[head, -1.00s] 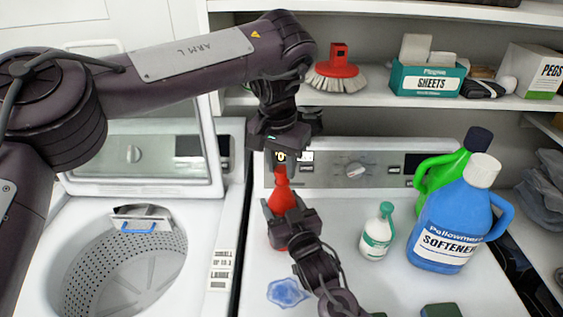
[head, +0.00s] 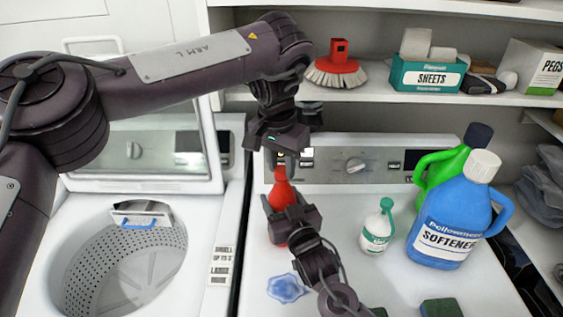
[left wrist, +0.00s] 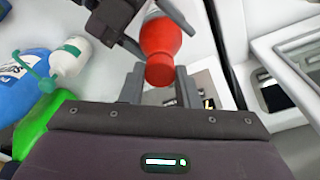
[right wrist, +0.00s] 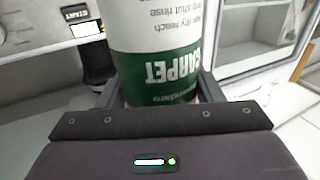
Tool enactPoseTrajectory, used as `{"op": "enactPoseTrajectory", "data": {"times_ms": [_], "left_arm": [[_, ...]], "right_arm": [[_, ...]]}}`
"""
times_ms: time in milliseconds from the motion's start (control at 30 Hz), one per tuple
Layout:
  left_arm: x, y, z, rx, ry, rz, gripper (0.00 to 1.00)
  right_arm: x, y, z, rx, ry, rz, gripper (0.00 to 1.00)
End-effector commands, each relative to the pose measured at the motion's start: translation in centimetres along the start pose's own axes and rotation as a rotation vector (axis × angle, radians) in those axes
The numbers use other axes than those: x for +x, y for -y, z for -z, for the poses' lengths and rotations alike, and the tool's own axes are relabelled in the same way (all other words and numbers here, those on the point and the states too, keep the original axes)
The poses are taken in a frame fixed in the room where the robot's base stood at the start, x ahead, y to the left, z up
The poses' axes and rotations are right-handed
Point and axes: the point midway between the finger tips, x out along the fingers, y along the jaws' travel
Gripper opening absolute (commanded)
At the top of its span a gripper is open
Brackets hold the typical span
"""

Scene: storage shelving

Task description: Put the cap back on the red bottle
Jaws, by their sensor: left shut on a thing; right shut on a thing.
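The red bottle (head: 280,196) stands upright on the white machine top in the head view. My right gripper (head: 281,212) is shut around its body; the right wrist view shows its white and green "CARPET" label (right wrist: 160,65) between the fingers. My left gripper (head: 280,158) is directly above the bottle's narrow top, fingers pointing down. The left wrist view shows a red rounded end, seemingly the cap (left wrist: 160,72), between the shut fingers, in line with the red bottle (left wrist: 160,36). Whether cap and bottle touch is hidden.
A small white bottle with a green cap (head: 377,228) and a blue softener bottle (head: 447,220) stand to the right, a green bottle (head: 432,172) behind. A blue puddle-like patch (head: 286,288) lies in front. An open washer (head: 115,240) is left; a shelf (head: 375,98) runs behind.

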Motion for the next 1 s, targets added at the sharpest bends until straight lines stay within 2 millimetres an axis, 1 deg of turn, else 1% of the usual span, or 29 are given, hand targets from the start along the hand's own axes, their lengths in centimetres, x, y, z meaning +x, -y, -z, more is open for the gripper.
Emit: {"op": "enactPoseTrajectory", "data": {"times_ms": [167, 700, 833, 900, 1000], "left_arm": [[0.0, 0.14, 0.0, 0.293, 0.001, -0.038, 0.08], [0.07, 0.38, 0.33, 1.339, 0.003, -0.158, 0.08], [0.11, 0.44, 0.36, 1.515, 0.004, -0.18, 0.08], [0.07, 0.45, 0.41, 1.573, 0.002, -0.186, 0.08], [0.03, 0.46, 0.43, 1.614, -0.001, -0.191, 0.08]], "right_arm": [[0.01, -0.03, 0.03, 0.0, 0.0, -0.001, 0.0], [0.01, -0.06, 0.02, 0.0, 0.0, -0.001, 0.0], [0.01, -0.07, 0.02, 0.0, 0.0, -0.002, 0.0], [0.01, -0.07, 0.01, 0.0, 0.0, -0.002, 0.0], [0.01, -0.08, 0.01, 0.0, 0.0, -0.002, 0.0]]}}
